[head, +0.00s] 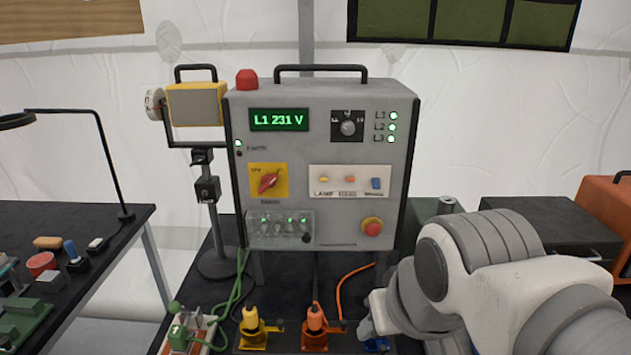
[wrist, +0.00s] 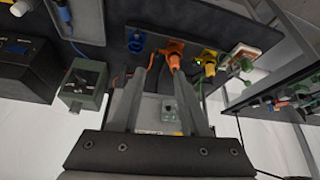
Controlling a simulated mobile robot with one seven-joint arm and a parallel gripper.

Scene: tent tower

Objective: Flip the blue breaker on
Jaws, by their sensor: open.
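The grey control panel (head: 320,150) stands upright on the dark table. My gripper (head: 372,318) is low at the front, below and apart from the blue switch, partly hidden by my arm. In the wrist view my gripper (wrist: 160,85) is open, with nothing gripped between its fingers. The blue switch cannot be made out there.
An orange plug (head: 315,318) and a yellow plug (head: 250,320) stand in front of the panel, with a blue socket (wrist: 138,40) beside them. Green and orange cables run behind. A lamp on a stand (head: 195,103) is left of the panel. Air before the switches is clear.

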